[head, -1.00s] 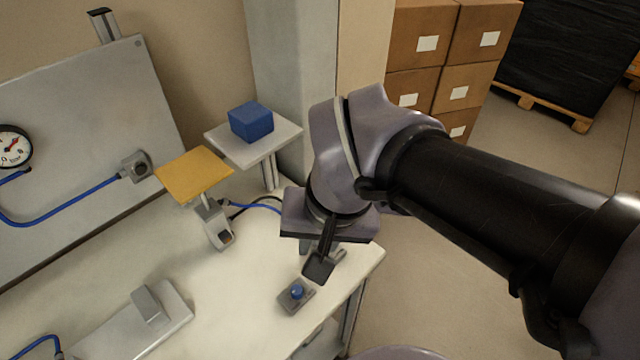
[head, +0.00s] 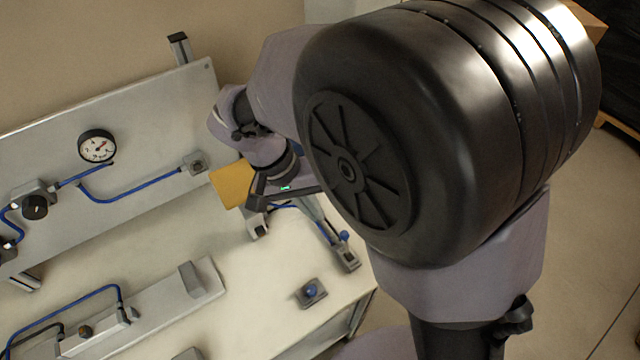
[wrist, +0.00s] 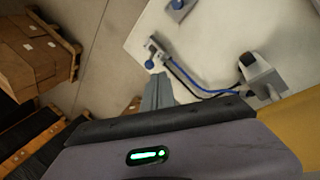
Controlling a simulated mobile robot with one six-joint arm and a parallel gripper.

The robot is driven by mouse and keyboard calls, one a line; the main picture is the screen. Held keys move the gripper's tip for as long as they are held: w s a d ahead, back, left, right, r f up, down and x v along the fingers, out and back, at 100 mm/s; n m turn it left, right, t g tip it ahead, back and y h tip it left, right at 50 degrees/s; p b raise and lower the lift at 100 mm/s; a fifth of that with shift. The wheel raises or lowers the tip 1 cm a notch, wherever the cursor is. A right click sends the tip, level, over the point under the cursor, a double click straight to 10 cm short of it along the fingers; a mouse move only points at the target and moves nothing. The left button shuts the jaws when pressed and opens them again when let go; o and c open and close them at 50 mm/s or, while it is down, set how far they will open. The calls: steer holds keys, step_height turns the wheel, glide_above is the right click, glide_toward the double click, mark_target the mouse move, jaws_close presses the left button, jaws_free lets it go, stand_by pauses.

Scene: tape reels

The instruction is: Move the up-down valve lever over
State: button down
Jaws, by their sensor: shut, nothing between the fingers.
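A small grey valve (head: 348,260) with a blue-knobbed lever (head: 344,237) stands near the right edge of the bench. It also shows in the wrist view (wrist: 152,50), with its blue knob end just beyond my gripper. I cannot tell which way the lever is set. My gripper (head: 284,192) is over the back right of the bench, beside the yellow plate and behind the valve. In the wrist view the front of my gripper (wrist: 160,118) fills the bottom. It is shut and empty, with no clear contact with the lever.
A separate grey block with a blue knob (head: 310,292) sits nearer the front. The yellow plate (head: 231,183) stands close to my gripper. A panel with a gauge (head: 97,146) and blue hoses lines the back.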

mark_target(346, 243)
steer(key=b+x, duration=0.2)
steer(key=x, duration=0.6)
steer(key=shift+b, duration=0.3)
steer(key=shift+w+f, duration=0.1)
